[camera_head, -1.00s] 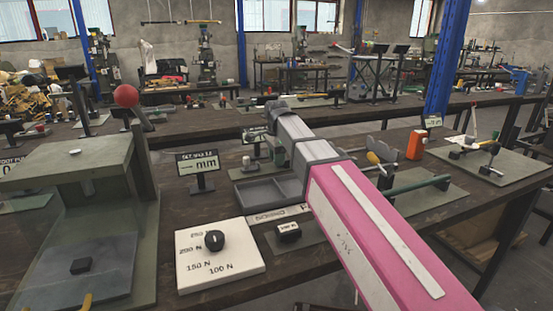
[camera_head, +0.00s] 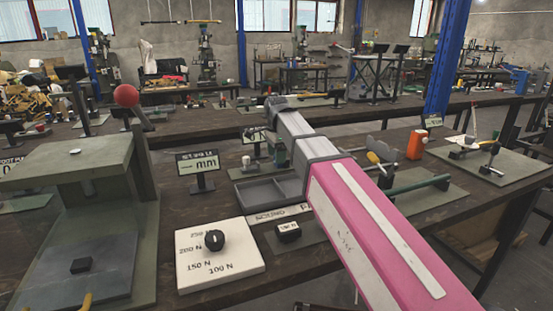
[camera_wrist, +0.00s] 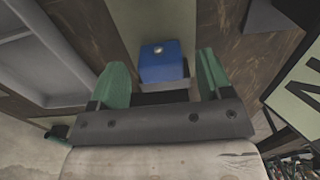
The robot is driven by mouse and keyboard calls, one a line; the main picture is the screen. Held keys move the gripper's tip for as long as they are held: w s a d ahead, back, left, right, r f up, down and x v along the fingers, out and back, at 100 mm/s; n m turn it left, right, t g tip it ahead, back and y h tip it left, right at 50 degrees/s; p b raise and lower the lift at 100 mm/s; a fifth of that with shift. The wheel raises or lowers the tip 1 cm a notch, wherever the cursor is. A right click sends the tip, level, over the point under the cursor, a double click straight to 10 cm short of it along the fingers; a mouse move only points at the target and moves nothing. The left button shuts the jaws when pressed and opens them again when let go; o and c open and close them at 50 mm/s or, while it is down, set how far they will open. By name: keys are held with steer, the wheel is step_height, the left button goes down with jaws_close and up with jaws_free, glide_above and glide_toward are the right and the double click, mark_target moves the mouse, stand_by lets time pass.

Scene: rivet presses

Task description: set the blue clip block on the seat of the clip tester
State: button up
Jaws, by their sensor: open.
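The blue clip block (camera_wrist: 164,60) shows in the wrist view, with a small round metal dot on its top. It stands over a narrow grey-green surface, between and slightly beyond the green fingers of my gripper (camera_wrist: 163,78). The fingers are open, with a gap on each side of the block. In the head view my arm hides the block, and only a green part of my gripper (camera_head: 280,152) shows past the arm. A green-grey press frame (camera_head: 75,180) with a red-ball lever stands at the left. No readable label shows which device is the clip tester.
A grey tray (camera_head: 268,192) lies left of my arm; it also shows in the wrist view (camera_wrist: 45,60). A white dial plate (camera_head: 220,258) marked in N is at the front. A red-orange bottle (camera_head: 417,145) stands at right.

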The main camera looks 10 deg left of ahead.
step_height(320, 180, up, 10)
steer(key=shift+r, duration=0.2)
